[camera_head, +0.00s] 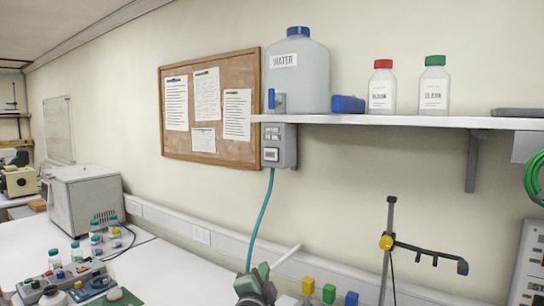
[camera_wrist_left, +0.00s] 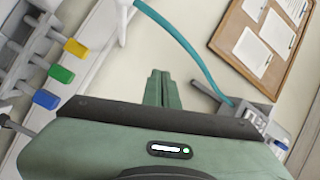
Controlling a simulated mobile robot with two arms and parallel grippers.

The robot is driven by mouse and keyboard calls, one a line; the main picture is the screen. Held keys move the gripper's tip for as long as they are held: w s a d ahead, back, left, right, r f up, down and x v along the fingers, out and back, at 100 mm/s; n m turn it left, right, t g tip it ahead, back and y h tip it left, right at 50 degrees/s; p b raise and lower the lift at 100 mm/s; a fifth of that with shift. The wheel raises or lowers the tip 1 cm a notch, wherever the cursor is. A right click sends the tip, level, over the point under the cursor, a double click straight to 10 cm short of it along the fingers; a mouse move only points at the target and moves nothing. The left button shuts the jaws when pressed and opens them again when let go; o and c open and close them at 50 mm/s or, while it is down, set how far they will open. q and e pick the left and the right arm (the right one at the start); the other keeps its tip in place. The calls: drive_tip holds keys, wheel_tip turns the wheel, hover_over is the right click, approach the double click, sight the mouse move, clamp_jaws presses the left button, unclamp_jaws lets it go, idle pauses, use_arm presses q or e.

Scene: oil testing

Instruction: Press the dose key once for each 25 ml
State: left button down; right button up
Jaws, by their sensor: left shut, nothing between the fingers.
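The grey dosing box (camera_head: 288,146) hangs on the wall under the left end of the shelf, below the water container (camera_head: 298,78). It has a label and a pale rectangular key or display (camera_head: 271,154) on its front; I cannot tell which. In the left wrist view the box (camera_wrist_left: 249,115) shows at the right, partly hidden by my gripper body. My left gripper (camera_head: 261,272) is green, shut and empty, well below the box and apart from it. Its closed fingers show in the left wrist view (camera_wrist_left: 158,88). My right gripper is out of view.
A teal hose (camera_head: 263,215) runs down from the box. A stand with a clamp (camera_head: 388,242) is further right. Capped bottles (camera_head: 433,88) stand on the shelf (camera_head: 400,121). The wall below the shelf is mostly clear.

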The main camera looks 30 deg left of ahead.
sight(271, 154)
use_arm(q)
drive_tip(key=a+r+m+t+y, duration=0.1)
drive_tip(key=a+r+t+y, duration=0.1)
drive_tip(key=r, duration=1.1)
drive_tip(key=s+a+r+m+t+y, duration=0.1)
drive_tip(key=a+r+t+y, duration=0.1)
drive_tip(key=r, duration=1.2)
drive_tip(key=shift+a+t+y, duration=0.4)
drive_tip(key=shift+a+y, duration=0.3)
drive_tip(key=shift+a, duration=0.05)
drive_tip(key=shift+w, duration=0.1)
drive_tip(key=shift+w+d+b, duration=0.2)
drive_tip(key=shift+w+b, duration=0.65)
drive_tip(key=shift+w, duration=1.35)
drive_tip(key=shift+w+d+b, duration=0.15)
drive_tip(key=shift+w+b, duration=0.65)
drive_tip(key=shift+w, duration=1.35)
drive_tip(key=shift+w, duration=0.15)
